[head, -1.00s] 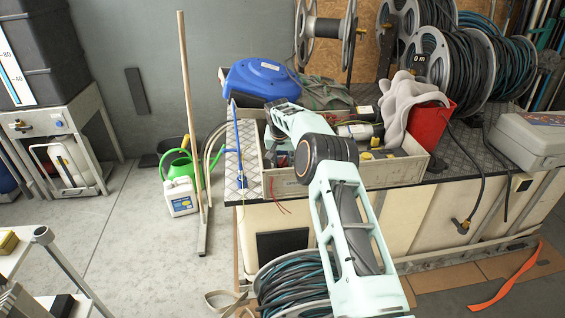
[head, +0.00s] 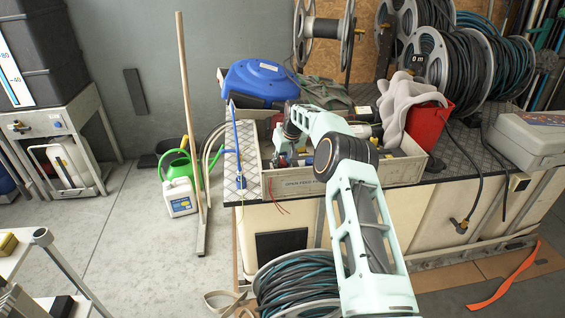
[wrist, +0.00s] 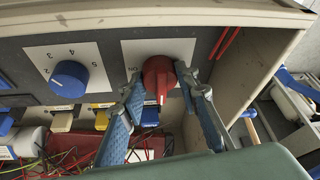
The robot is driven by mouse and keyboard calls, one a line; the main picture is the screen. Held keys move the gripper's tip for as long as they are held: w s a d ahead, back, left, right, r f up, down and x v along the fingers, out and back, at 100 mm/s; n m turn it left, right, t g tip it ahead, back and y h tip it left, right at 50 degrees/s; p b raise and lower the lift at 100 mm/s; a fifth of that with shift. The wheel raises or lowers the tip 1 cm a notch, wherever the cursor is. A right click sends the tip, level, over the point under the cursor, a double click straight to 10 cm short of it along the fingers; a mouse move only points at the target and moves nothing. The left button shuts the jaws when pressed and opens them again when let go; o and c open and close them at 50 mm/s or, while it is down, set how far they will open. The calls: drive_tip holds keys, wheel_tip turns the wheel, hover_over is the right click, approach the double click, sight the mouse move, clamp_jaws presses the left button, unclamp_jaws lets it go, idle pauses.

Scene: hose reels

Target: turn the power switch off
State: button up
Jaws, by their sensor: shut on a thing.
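The power switch is a red rotary knob (wrist: 159,78) on a white plate in the wrist view. Lettering that appears to read "ON" is beside it on the left. A pale mark on the knob points toward the lower edge of the picture. My gripper (wrist: 160,82) has its two blue-grey fingers on either side of the knob and is shut on it. In the head view my gripper (head: 284,160) is low inside the left end of the open tray on the bench, and the switch is hidden there.
A blue dial (wrist: 70,79) with numbers is left of the switch. Several yellow and blue connectors and thin wires lie below it. The tray wall (head: 345,180) stands close around my gripper. A blue case (head: 262,80) is behind it, and a red bin (head: 430,125) is at right.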

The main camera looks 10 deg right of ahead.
drive_tip(key=shift+r, duration=0.1)
drive_tip(key=o, duration=1.2)
drive_tip(key=shift+c, duration=0.2)
drive_tip(key=v, duration=1.2)
